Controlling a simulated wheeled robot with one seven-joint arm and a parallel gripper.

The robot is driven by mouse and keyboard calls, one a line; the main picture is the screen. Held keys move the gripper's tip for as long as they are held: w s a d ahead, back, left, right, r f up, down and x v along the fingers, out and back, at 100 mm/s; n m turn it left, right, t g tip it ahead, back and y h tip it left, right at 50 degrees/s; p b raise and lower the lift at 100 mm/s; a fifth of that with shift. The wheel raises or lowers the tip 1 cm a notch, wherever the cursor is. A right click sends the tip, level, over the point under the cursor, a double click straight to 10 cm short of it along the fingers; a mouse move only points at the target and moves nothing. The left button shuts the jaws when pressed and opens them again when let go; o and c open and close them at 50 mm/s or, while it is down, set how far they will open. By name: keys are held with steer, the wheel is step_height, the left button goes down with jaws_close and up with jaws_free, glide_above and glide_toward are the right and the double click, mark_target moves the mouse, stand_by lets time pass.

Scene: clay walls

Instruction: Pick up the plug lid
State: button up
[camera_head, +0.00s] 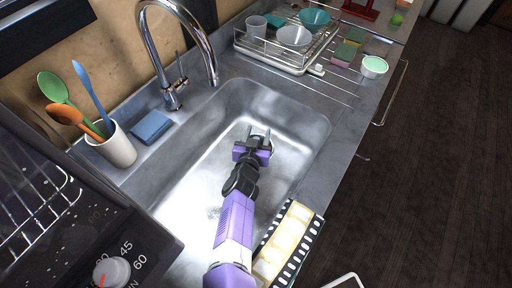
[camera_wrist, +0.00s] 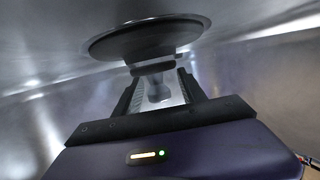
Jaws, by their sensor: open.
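The plug lid (camera_wrist: 145,38) is a round, dark metal disc with a stepped stem, seen large at the top centre of the wrist view. Its narrow stem (camera_wrist: 157,88) points down the picture between my two fingers. My gripper (camera_wrist: 158,80) is open, with one finger on each side of the stem; I cannot tell whether either touches it. In the head view my gripper (camera_head: 259,136) is low inside the steel sink (camera_head: 185,180), towards its far end.
The sink walls surround my gripper. A curved tap (camera_head: 180,20) arches over the far left rim. A dish rack (camera_head: 285,55) stands beyond the sink. A blue sponge (camera_head: 152,127) and a utensil cup (camera_head: 115,147) are left; a food tray (camera_head: 290,240) lies at the near right.

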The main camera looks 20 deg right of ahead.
jaws_close()
steer(key=shift+r, duration=0.15)
step_height(320, 180, up, 20)
steer(key=p, duration=1.9)
steer(key=shift+p, duration=0.3)
